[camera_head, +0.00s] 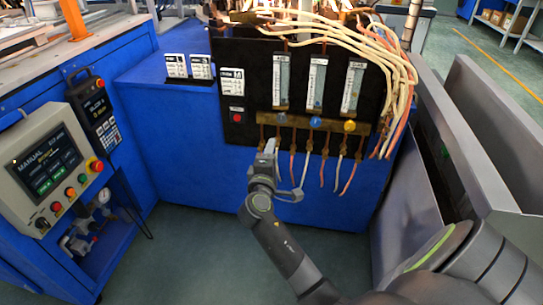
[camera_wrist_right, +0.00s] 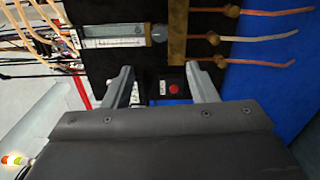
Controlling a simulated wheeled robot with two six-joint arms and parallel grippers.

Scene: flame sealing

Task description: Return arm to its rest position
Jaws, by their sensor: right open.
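My right gripper (camera_head: 287,164) is open and empty in front of the blue machine, below the black flow-meter panel (camera_head: 262,55). In the right wrist view its two fingers (camera_wrist_right: 158,78) stand apart, with a red button (camera_wrist_right: 173,88) showing between them in the background. The panel carries three clear flow meters (camera_head: 316,82), with a grey, a blue (camera_head: 315,122) and a yellow knob (camera_head: 349,126) below them. The red button also shows at the panel's lower left in the head view (camera_head: 237,117). My left gripper is not in view.
Several pale and orange hoses (camera_head: 392,60) loop over the panel's right side, and hose ends hang below the brass bar (camera_head: 310,124). A control box (camera_head: 45,165) stands at left. A grey metal trough (camera_head: 440,150) stands at right. Green floor (camera_head: 190,250) is clear in front.

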